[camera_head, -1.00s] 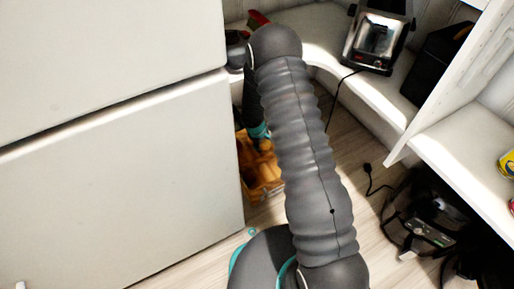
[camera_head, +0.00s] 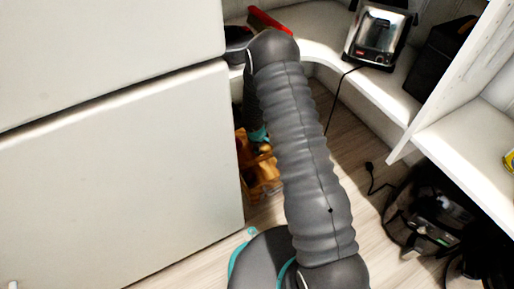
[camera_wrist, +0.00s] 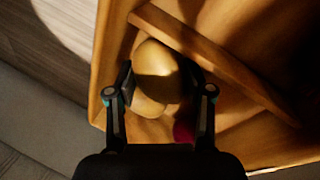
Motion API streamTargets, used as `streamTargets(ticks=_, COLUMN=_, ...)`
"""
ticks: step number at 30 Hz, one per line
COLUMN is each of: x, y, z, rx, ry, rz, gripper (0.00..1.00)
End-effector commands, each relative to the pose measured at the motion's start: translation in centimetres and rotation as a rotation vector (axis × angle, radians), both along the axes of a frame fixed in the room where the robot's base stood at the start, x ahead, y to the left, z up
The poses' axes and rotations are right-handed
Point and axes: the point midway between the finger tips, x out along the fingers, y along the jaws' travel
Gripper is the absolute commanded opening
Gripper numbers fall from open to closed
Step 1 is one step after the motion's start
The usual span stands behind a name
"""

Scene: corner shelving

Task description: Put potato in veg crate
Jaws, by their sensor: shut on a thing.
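The wooden veg crate (camera_head: 268,186) stands on the floor beside the white cabinet, partly hidden by my arm in the head view. In the wrist view the crate (camera_wrist: 104,62) fills most of the picture. A pale tan potato (camera_wrist: 157,62) lies between the fingers of my gripper (camera_wrist: 160,84), which is shut on it, within the crate's outline. A second rounded tan shape shows just below it, perhaps another potato. Whether the held potato touches the crate floor cannot be told. In the head view my fingers are hidden.
A dark red round item (camera_wrist: 184,131) lies in the crate, partly behind a finger. A wooden bar (camera_wrist: 215,62) crosses the crate. The white cabinet (camera_head: 120,170) is close on the left.

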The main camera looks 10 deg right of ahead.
Motion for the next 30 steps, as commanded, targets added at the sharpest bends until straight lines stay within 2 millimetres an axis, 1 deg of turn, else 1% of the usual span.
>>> streamTargets(ticks=4, x=0.0, y=0.0, z=-0.4, rx=0.0, ry=0.0, rz=0.0, gripper=0.13)
streamTargets(ticks=7, x=0.0, y=0.0, z=-0.3, rx=0.0, ry=0.0, rz=0.0, gripper=0.13)
streamTargets(ticks=8, x=0.0, y=0.0, z=-0.3, rx=0.0, ry=0.0, rz=0.0, gripper=0.57)
streamTargets(ticks=9, x=0.0, y=0.0, z=-0.3, rx=0.0, ry=0.0, rz=0.0, gripper=0.62)
streamTargets(ticks=17, x=0.0, y=0.0, z=-0.3, rx=0.0, ry=0.0, rz=0.0, gripper=0.62)
streamTargets(ticks=22, x=0.0, y=0.0, z=0.5, rx=0.0, ry=0.0, rz=0.0, gripper=0.62)
streamTargets(ticks=26, x=0.0, y=0.1, z=1.8, rx=0.0, ry=0.0, rz=0.001, gripper=0.62)
streamTargets(ticks=30, x=-0.6, y=0.7, z=4.5, rx=0.0, ry=-0.003, rz=0.002, gripper=0.62)
